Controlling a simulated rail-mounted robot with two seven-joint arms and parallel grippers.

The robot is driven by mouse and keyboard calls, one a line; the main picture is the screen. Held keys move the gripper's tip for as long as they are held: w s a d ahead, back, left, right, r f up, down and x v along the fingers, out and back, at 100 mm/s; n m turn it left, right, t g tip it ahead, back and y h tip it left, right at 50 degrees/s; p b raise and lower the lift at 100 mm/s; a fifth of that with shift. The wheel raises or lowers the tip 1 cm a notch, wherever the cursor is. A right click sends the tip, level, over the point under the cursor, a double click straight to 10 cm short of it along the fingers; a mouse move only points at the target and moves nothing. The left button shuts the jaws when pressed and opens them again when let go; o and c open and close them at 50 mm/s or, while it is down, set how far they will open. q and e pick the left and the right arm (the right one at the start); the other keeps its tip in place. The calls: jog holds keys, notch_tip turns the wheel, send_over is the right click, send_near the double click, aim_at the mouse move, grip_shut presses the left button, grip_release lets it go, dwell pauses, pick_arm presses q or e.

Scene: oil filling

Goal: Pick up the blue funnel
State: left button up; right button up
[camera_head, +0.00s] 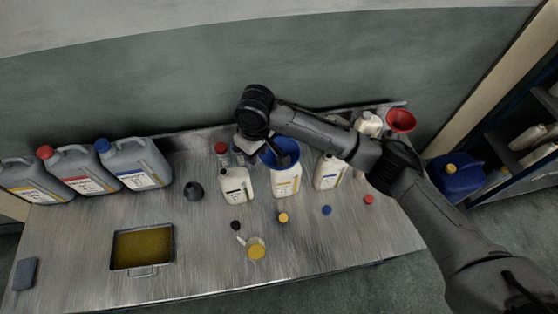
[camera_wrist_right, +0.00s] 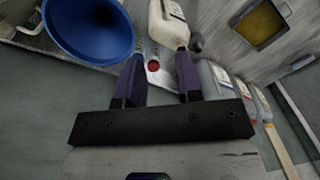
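The blue funnel (camera_head: 281,153) sits mouth up on top of a white bottle (camera_head: 287,182) near the middle of the metal table. In the right wrist view the blue funnel (camera_wrist_right: 88,28) is at the upper left, outside the fingers. My right gripper (camera_head: 247,147) is beside the funnel, on its left, under the bent wrist. In the right wrist view my right gripper (camera_wrist_right: 160,57) has its two fingers apart with nothing held between them. My forearm passes behind and right of the funnel. My left gripper is not in view.
White bottles (camera_head: 236,186) and (camera_head: 329,171) flank the funnel's bottle. Grey jugs (camera_head: 134,165) stand at the left. A dark cone (camera_head: 194,191), an oil tray (camera_head: 143,247), a small cup (camera_head: 255,249) and loose caps occupy the front. A red funnel (camera_head: 401,121) is at the back right.

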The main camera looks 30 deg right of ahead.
notch_tip(320, 180, up, 3)
jog(key=w+d, duration=0.2)
jog(key=w, duration=0.1)
jog(key=m+p, duration=0.1)
send_over(264, 160)
jog(key=s, duration=0.2)
jog(key=shift+h, duration=0.3)
jog(key=shift+s+a+f, duration=0.1)
jog(key=shift+a+f, duration=0.1)
jog(key=shift+f, duration=2.8)
jog(key=shift+s+a+f, duration=0.1)
jog(key=shift+a+f, duration=0.1)
jog(key=shift+f, duration=3.5)
jog(key=shift+c, duration=0.5)
jog(key=shift+c, duration=0.6)
grip_shut()
